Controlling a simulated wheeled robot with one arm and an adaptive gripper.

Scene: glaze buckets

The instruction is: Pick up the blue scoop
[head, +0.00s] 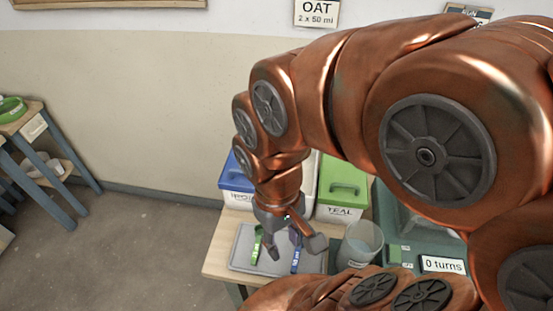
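The blue scoop (296,262) lies on a grey tray (240,262) on the bench. Only its narrow blue length with pale marks shows; its upper part is hidden by my gripper. My gripper (294,250) is over the tray with its fingers spread apart, one to the left and one to the right of the blue scoop in this view. I cannot tell how high it is above the scoop, or whether it touches it. A green scoop (256,247) lies on the tray to the left, close beside the left finger.
A clear bucket (360,243) stands right of the tray. Behind are a blue-lidded bin (235,182) and a green-lidded bin (343,188) marked TEAL. A "0 turns" display (443,265) is at the right. Another table (22,122) stands far left; the floor between is clear.

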